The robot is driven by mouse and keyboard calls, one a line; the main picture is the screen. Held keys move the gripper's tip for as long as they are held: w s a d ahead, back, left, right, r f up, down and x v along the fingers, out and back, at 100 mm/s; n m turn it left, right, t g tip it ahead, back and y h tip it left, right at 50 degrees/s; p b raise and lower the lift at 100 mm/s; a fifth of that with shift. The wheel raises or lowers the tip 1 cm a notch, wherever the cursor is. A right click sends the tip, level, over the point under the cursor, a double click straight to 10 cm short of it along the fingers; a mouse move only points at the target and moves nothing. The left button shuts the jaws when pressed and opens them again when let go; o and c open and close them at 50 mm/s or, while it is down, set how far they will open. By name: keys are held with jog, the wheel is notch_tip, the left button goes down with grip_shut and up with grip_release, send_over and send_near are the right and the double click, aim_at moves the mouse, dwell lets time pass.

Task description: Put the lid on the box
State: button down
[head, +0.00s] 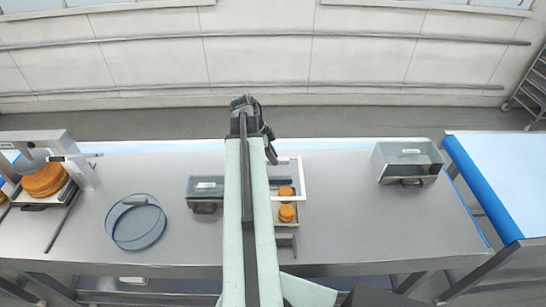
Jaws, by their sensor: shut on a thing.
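My gripper (268,150) is at the far end of my pale arm, above the middle of the metal table. It is shut on what looks like a white-framed lid with a clear middle (307,180). My arm hides the lid's left part and most of the grip. An open box (298,231) stands below and nearer, with orange filled rounds (287,212) in it. The lid overlaps the box's far part in the picture. I cannot tell whether they touch.
A grey metal case (204,190) stands left of my arm, and another (408,162) at the right. A round blue-rimmed sieve-like thing (136,222) and a machine with an orange round (45,180) are at left. A blue-edged conveyor (483,187) is at right.

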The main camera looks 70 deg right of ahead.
aim_at(273, 168)
notch_tip(273, 168, down, 13)
jog(key=b, duration=1.2)
jog(key=shift+b, duration=0.35)
jog(key=shift+f, duration=0.3)
jog(key=c, duration=1.3)
grip_release()
jog(key=shift+o, duration=0.2)
jog(key=o, duration=0.5)
jog(key=shift+r, duration=0.1)
notch_tip(273, 168, up, 7)
jog(key=p, duration=0.6)
jog(key=shift+p, duration=0.4)
